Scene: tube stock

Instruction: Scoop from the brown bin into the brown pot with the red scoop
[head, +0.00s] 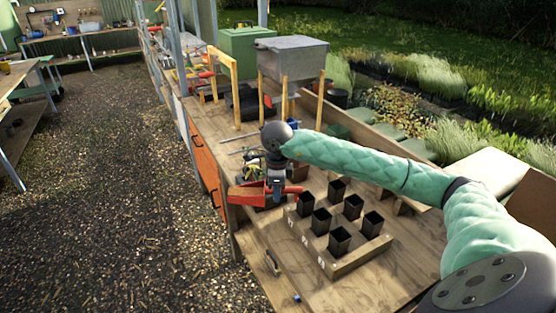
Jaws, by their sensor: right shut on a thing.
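My right gripper (276,190) points down over the bench and is shut on the red scoop (246,196). The scoop sits near the bench's left edge, its open end toward the left. A dark container shows partly beneath the scoop; I cannot tell whether the scoop touches it. A small brown pot (299,173) stands just right of my gripper, partly hidden by my wrist and arm. I cannot make out the brown bin for certain. My left gripper is not in view.
A wooden rack (345,267) with several black square pots stands right of the scoop. A grey hopper (291,57) on wooden legs and a yellow frame (236,85) stand farther back. The bench's near end is mostly clear, with a small blue object (296,298).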

